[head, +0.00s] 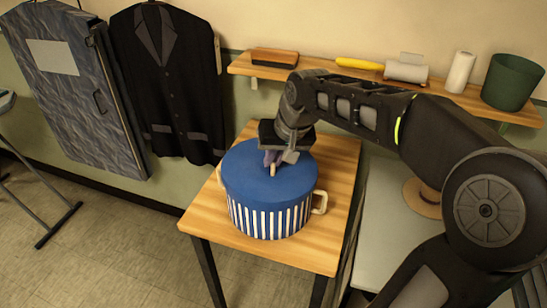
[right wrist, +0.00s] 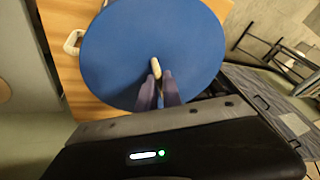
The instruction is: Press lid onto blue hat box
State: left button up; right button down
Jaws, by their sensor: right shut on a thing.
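The blue hat box (head: 268,217) with white vertical stripes and cream side handles stands on a small wooden table (head: 330,175). Its flat blue lid (head: 245,170) lies over the top of the box and looks about level; I cannot tell whether it is fully seated. My right gripper (head: 273,164) points down at the lid's middle, shut on the small cream knob. In the right wrist view the fingers (right wrist: 160,88) close on the knob (right wrist: 155,66) above the blue lid (right wrist: 115,50). My left gripper is not in view.
A wooden wall shelf (head: 335,77) behind holds a brush (head: 275,58), a yellow item (head: 359,64), a white roll (head: 459,72) and a green pot (head: 511,82). A straw hat (head: 424,200) lies right.

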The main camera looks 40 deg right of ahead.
jog(key=shift+f+b, duration=0.45)
jog(key=shift+b, duration=0.1)
dwell(1.4)
jog(key=c, duration=1.4)
grip_release()
jog(key=shift+c, duration=0.2)
jog(key=shift+o, duration=0.6)
jog(key=o, duration=0.4)
jog(key=shift+r+p, duration=3)
jog(key=shift+r, duration=1.05)
jog(key=shift+c, duration=0.6)
